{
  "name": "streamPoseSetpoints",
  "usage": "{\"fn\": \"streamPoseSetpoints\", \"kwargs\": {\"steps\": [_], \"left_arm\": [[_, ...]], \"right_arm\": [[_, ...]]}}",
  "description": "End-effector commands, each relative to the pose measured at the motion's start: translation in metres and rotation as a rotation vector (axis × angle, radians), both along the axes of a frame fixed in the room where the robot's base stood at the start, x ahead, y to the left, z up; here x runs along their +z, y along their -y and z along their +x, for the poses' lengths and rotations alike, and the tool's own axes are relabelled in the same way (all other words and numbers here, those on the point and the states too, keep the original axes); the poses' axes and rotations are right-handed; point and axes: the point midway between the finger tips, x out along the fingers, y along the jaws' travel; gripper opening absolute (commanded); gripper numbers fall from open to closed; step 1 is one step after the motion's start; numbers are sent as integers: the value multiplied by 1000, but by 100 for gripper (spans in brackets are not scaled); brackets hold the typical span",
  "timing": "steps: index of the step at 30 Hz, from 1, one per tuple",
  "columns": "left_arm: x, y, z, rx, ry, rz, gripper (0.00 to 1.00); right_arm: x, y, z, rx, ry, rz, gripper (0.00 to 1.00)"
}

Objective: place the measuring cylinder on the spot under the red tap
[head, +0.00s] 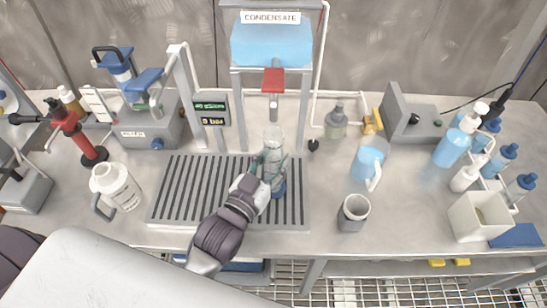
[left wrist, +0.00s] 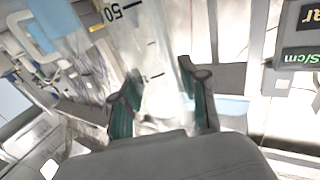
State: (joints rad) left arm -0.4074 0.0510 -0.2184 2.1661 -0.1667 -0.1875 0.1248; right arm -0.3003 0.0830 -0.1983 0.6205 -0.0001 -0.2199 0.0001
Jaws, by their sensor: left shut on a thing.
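The measuring cylinder (head: 273,143) is clear, with a blue base, and looks upright. My left gripper (head: 268,170) is shut on it, with fingers on either side of its lower part. In the left wrist view the cylinder (left wrist: 143,45) shows black marks and a 50 between the dark green fingers (left wrist: 163,105). The red tap (head: 273,80) hangs under the blue condensate tank, and its spout is just above the cylinder's mouth. The base is over the slotted drain grate (head: 180,190); I cannot tell whether it touches. The spot itself is not distinguishable. My right gripper is not in view.
The condensate tank (head: 271,45) stands on a metal frame behind the grate. A white jug (head: 118,187) is left of the grate. The bench between pitcher and white bin (head: 480,217) is clear.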

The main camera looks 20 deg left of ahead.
Motion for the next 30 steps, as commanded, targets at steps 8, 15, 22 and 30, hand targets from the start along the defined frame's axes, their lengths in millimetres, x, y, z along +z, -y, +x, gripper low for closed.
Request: {"fn": "streamPoseSetpoints", "kwargs": {"steps": [8,15,22,30], "left_arm": [[-2,0,0,0,-1,0,68],[0,0,0,0,0,0,68],[-2,-5,-25,0,-4,1,68],[-2,-15,-80,0,-6,0,68]], "right_arm": [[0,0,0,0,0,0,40],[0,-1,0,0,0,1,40],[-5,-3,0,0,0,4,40],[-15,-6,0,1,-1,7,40]]}}
